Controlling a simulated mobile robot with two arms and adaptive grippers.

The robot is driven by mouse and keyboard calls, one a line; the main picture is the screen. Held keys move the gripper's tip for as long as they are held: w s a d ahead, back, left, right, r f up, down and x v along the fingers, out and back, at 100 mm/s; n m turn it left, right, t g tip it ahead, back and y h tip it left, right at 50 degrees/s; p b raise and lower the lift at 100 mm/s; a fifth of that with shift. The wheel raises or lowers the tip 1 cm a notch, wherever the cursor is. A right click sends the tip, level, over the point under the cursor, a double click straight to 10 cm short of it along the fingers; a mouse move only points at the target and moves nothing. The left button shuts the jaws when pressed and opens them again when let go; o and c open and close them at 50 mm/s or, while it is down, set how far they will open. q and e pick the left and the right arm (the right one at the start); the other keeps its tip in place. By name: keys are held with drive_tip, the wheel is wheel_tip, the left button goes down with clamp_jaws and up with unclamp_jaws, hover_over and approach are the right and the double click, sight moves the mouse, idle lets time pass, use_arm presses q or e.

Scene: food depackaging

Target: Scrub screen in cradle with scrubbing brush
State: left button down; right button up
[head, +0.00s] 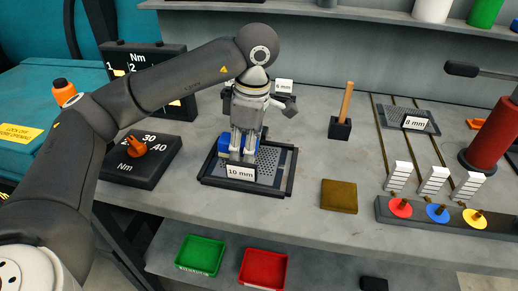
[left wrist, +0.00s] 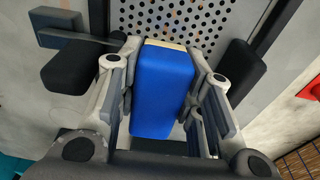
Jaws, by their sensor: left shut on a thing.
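The black cradle (head: 289,186) sits on the bench with a grey perforated screen (head: 268,160) lying in it and a "10 mm" label at its front. The screen's holes also show at the top of the left wrist view (left wrist: 190,18). My left gripper (head: 243,150) points down over the cradle. It is shut on the blue scrubbing brush (left wrist: 163,90), whose cream bristle edge (left wrist: 165,43) faces the screen. In the head view the brush (head: 224,145) is partly hidden by the fingers. I cannot tell whether the bristles touch the screen. My right gripper is out of view.
A black block holds a wooden-handled tool (head: 346,103) behind right. An "8 mm" screen (head: 400,117) lies farther right. A brown pad (head: 339,196) is right of the cradle; a dial box (head: 140,160) is left. Green (head: 201,254) and red (head: 263,268) trays sit on the lower shelf.

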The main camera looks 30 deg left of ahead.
sight(230, 136)
use_arm(q)
drive_tip(key=shift+a+f, duration=0.1)
drive_tip(key=shift+a, duration=0.15)
drive_tip(key=shift+a, duration=0.5)
drive_tip(key=shift+s+a, duration=0.15)
drive_tip(key=shift+a, duration=1.05)
drive_tip(key=shift+d+r+p, duration=0.1)
drive_tip(key=shift+r+p, duration=0.45)
drive_tip(key=shift+r, duration=0.1)
wheel_tip(230, 136, up, 4)
drive_tip(key=p, duration=0.4)
drive_tip(key=shift+r, duration=0.25)
drive_tip(key=shift+d+r+p, duration=0.1)
drive_tip(key=shift+r+p, duration=0.15)
drive_tip(key=shift+p, duration=0.05)
